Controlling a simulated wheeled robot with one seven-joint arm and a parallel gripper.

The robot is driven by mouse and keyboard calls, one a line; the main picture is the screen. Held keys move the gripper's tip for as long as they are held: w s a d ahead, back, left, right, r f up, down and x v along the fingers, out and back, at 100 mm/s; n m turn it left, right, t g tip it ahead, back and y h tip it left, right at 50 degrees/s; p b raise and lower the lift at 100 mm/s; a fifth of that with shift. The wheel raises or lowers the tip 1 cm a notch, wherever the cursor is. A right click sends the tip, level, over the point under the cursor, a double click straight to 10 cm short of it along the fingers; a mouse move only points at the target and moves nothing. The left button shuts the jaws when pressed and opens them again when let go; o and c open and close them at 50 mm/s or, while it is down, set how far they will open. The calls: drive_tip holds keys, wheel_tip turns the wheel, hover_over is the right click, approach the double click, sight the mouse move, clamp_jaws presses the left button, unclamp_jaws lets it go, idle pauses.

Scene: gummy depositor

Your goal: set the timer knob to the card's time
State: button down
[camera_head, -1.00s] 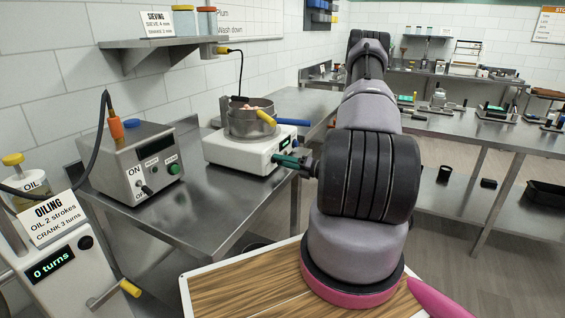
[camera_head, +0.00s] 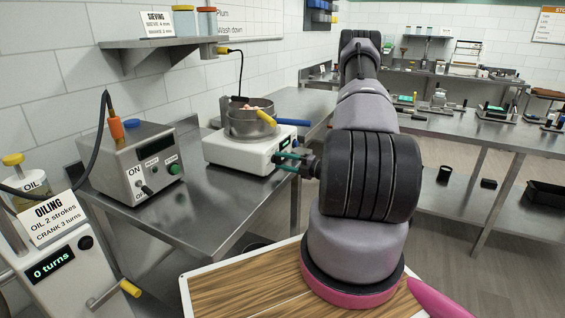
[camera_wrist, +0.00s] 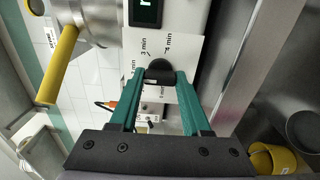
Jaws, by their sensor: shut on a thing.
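The timer knob (camera_wrist: 160,72) is a dark round knob on the front of the white sieve machine (camera_head: 222,151). In the wrist view my gripper (camera_wrist: 160,80) has its two teal fingers on either side of the knob, shut on it. A white dial plate (camera_wrist: 187,50) around the knob shows "3 min" and "4 min"; other marks are partly hidden by the fingers. In the head view my gripper (camera_head: 284,160) is at the machine's front right. The card (camera_head: 157,24) on the shelf is headed "SIEVING", with small lines that seem to read "SIEVE 4 min" and "SHAKE 2 mm".
A metal pan (camera_head: 250,122) with yellow and blue handles sits on the machine. A grey control box (camera_head: 131,162) with a green button stands to the left. The oiling unit (camera_head: 60,262) is at the lower left. Bare steel table lies in front of the machine.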

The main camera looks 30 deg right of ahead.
idle(0.4)
drive_tip(key=shift+c, duration=1.8)
unclamp_jaws()
drive_tip(key=shift+d, duration=0.1)
drive_tip(key=v, duration=1)
drive_tip(key=shift+s+d, duration=0.25)
drive_tip(key=shift+s, duration=0.1)
